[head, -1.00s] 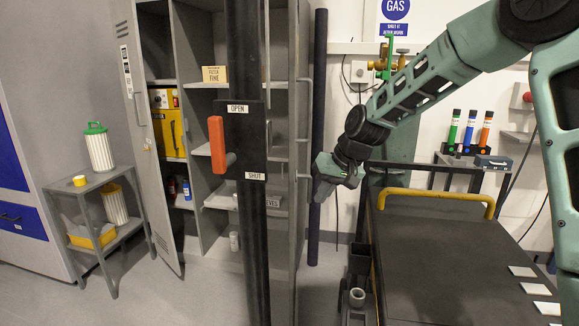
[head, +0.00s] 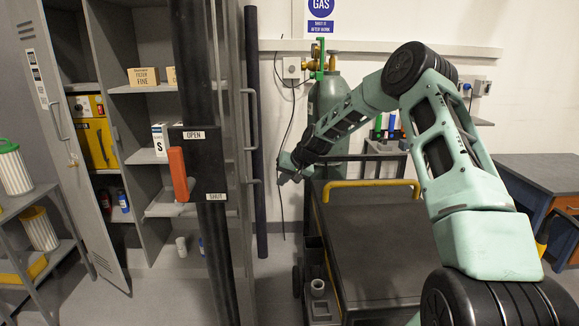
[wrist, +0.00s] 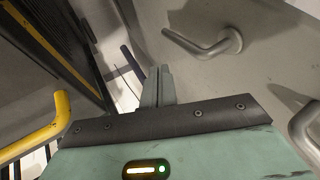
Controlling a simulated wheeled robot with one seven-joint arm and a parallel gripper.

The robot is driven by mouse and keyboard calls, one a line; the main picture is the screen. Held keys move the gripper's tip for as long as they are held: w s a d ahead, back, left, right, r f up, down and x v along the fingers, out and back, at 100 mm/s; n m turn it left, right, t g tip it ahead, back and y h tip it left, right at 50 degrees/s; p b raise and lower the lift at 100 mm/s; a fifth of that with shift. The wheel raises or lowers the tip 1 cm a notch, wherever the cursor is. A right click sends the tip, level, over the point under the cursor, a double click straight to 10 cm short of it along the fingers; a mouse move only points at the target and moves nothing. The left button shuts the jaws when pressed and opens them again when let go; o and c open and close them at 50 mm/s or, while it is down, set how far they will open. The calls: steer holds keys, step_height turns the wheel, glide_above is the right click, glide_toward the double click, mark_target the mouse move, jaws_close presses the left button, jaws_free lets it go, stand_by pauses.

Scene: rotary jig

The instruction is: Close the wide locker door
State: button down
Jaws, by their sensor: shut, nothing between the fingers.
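The grey locker (head: 135,95) stands open at the left. Its right-hand door (head: 238,215), apparently the wide one, is swung out towards me and seen nearly edge-on, partly behind a black post. Bar handles (head: 250,120) stick out from its right side. A narrower left door (head: 75,150) also stands open. My gripper (head: 287,172) is to the right of the right-hand door, with a small gap in the picture. In the wrist view its fingers (wrist: 156,86) are together and empty, beside a grey panel (wrist: 270,40) with a bent handle (wrist: 205,44).
The black post (head: 215,250) with a red lever (head: 180,173) stands before the locker. A dark trolley (head: 375,245) with a yellow rail (head: 370,184) is below my arm. A gas cylinder (head: 328,105) stands behind. Open floor (head: 130,300) lies at the front left.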

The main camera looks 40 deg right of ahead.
steer(key=shift+w+a+f+p, duration=0.2)
steer(key=shift+w+a+p, duration=0.45)
steer(key=shift+w+a, duration=0.15)
steer(key=shift+w+a+f+p, duration=0.15)
steer(key=shift+w+a+p, duration=0.5)
steer(key=shift+a, duration=0.25)
steer(key=shift+a, duration=0.15)
